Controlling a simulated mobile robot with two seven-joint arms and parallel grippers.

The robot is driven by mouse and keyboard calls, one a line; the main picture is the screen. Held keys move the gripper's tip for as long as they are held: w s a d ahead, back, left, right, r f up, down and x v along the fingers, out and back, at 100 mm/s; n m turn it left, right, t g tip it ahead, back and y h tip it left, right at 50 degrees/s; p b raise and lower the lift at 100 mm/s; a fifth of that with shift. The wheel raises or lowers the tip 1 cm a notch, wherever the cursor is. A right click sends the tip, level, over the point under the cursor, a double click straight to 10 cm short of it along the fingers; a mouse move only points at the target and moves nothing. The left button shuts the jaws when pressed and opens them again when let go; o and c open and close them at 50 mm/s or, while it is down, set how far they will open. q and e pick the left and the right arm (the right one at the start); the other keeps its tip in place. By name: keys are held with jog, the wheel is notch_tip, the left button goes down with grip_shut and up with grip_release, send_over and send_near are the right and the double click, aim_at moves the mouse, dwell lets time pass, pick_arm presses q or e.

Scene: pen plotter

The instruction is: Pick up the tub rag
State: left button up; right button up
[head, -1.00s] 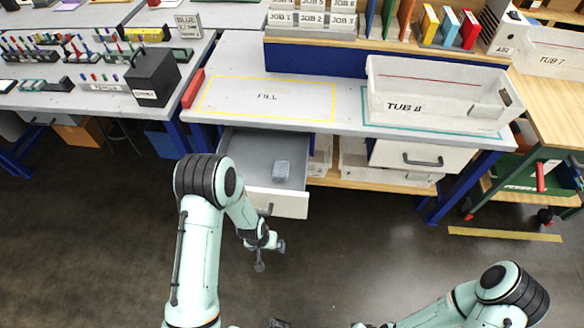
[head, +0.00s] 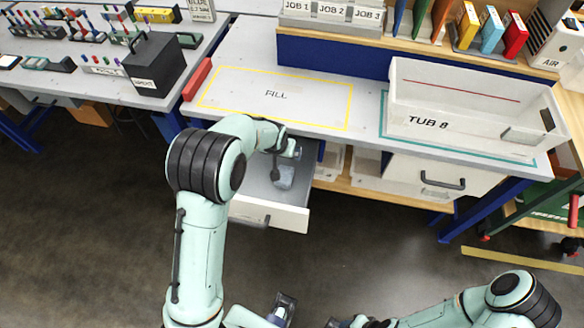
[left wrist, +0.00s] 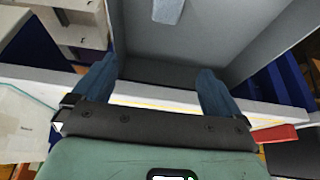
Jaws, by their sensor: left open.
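The tub rag (head: 284,177) is a small grey-blue folded piece lying in the open grey drawer (head: 250,207) under the workbench. It also shows at the top edge of the left wrist view (left wrist: 168,10), on the drawer floor. My left gripper (head: 286,160) reaches over the drawer in the head view, close to the rag and overlapping it in the picture. In the left wrist view my left gripper (left wrist: 158,70) is open, with two blue fingers wide apart and nothing between them. My right arm is low at the right of the head view; its gripper's state is unclear.
The drawer's front panel and handle face me. The bench top above has an empty yellow FILL outline (head: 322,119) and the TUB 8 bin (head: 450,128). A closed drawer (head: 440,178) is to the right. A red block (head: 196,80) lies at the bench's left edge.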

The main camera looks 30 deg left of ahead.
pick_arm(q)
notch_tip(320, 180, down, 4)
jog(key=b, duration=0.6)
send_near(284, 175)
jog(key=x, duration=0.2)
jog(key=b+x, duration=0.1)
jog(key=x, duration=0.2)
jog(key=shift+w+d+r, duration=0.1)
jog(key=shift+w+d, duration=0.1)
jog(key=shift+d, duration=0.05)
jog(key=x, duration=0.2)
jog(key=b+x, duration=0.1)
jog(key=x, duration=0.1)
jog(key=shift+s+a, duration=0.2)
jog(key=shift+a, duration=0.05)
jog(key=shift+w+f, duration=0.25)
jog(key=shift+f, duration=0.35)
pick_arm(e)
notch_tip(284, 175, down, 9)
jog(key=shift+w, duration=0.2)
pick_arm(q)
jog(key=shift+f+b, duration=0.25)
jog(key=shift+b, duration=0.1)
pick_arm(e)
jog(key=shift+f, duration=0.15)
pick_arm(q)
jog(key=c, duration=1)
jog(key=shift+c, duration=0.2)
